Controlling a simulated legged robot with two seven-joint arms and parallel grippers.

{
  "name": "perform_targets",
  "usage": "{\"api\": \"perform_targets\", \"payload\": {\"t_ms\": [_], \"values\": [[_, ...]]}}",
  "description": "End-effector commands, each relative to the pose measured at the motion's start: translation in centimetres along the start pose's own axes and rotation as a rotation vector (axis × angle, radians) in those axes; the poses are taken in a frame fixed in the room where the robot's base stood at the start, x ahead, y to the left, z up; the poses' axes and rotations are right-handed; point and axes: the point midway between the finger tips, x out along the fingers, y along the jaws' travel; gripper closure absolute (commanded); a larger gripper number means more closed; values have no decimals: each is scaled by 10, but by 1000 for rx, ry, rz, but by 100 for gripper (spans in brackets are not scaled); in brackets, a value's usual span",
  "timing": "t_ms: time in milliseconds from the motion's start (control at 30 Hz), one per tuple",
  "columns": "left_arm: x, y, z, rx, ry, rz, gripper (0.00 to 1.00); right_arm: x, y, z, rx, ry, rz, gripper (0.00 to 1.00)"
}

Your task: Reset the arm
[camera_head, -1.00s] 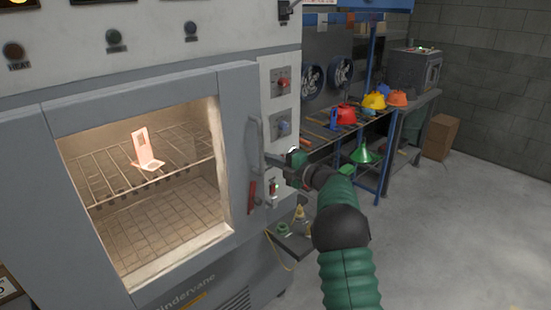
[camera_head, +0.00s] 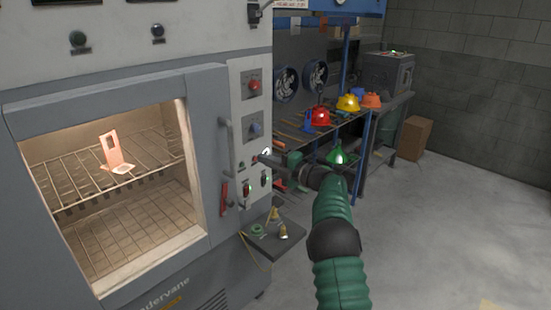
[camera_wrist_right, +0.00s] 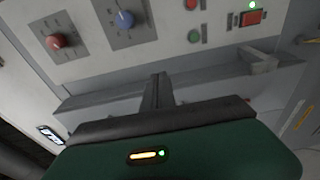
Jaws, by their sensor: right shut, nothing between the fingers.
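My right arm, green with black joints, reaches in from the bottom of the head view. Its right gripper (camera_head: 262,158) is shut and empty, in front of the oven's control panel (camera_head: 236,104), just right of the vertical door handle (camera_head: 226,146). In the right wrist view the dark shut fingers (camera_wrist_right: 158,90) point toward the panel with its red knob (camera_wrist_right: 56,41) and blue knob (camera_wrist_right: 126,18). I cannot tell whether the fingertips touch anything. My left gripper is not in view.
The grey oven (camera_head: 195,85) has a lit window with a pinkish bracket (camera_head: 116,155) on a wire rack. A small shelf (camera_head: 270,240) juts out below the panel. A bench with coloured hard hats (camera_head: 320,117) stands behind. Open floor (camera_head: 440,230) lies to the right.

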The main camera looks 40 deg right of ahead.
Motion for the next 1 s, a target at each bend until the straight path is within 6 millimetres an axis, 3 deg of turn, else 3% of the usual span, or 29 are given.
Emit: {"api": "perform_targets", "payload": {"t_ms": [200, 400, 533, 633, 700, 767, 867, 1000], "values": [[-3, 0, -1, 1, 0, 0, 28, -13, 1, 28, -2, -1, 1, 100], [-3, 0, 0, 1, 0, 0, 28, -12, 2, 29, 3, -4, 1, 100], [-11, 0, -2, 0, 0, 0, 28, -2, 29, 29, 113, -105, 50, 100], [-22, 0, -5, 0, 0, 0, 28, 8, 49, 20, 353, -280, 100, 100], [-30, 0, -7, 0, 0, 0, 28, 9, 42, -4, 583, -417, 92, 100], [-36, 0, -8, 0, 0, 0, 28, 4, 20, -39, 781, -527, 41, 100], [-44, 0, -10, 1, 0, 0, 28, -20, -32, -114, 1050, -682, -106, 100], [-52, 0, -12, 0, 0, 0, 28, -71, -90, -217, 1273, -843, -337, 100]]}}
